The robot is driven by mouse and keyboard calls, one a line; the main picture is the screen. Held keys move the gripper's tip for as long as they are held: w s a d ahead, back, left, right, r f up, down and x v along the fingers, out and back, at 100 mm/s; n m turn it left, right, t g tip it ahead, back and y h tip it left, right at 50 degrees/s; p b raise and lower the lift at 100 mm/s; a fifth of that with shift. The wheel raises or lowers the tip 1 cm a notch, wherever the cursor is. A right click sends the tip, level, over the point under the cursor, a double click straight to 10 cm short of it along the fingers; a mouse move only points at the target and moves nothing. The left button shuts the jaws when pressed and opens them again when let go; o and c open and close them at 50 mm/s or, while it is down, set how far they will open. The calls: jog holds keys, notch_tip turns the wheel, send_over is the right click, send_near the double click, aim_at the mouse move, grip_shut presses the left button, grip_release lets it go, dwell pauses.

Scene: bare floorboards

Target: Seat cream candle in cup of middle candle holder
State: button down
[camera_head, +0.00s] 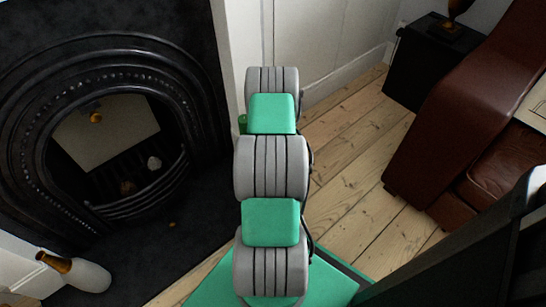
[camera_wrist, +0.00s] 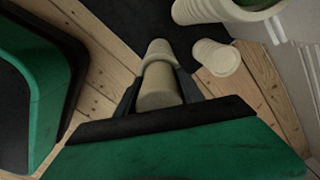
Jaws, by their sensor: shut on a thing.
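In the wrist view my gripper (camera_wrist: 160,92) is shut on a cream candle (camera_wrist: 158,88), a short, pale tan cylinder. Straight beyond the candle's far end is a pale, ringed candle holder (camera_wrist: 158,50). The candle overlaps it in the picture, so I cannot tell whether they touch or whether the candle is in the cup. A second pale, ribbed holder (camera_wrist: 216,58) stands just to the right, and a third pale one (camera_wrist: 198,10) is at the top. In the head view my own arm hides the gripper, candle and holders.
The black fireplace (camera_head: 100,130) is on the left and a white vase (camera_head: 78,270) lower left. A brown leather chair (camera_head: 460,110) and black stand (camera_head: 425,65) are right. Floorboards (camera_head: 350,130) between are clear.

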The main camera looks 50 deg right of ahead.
jog(key=shift+f, duration=0.15)
jog(key=c, duration=0.7)
grip_release()
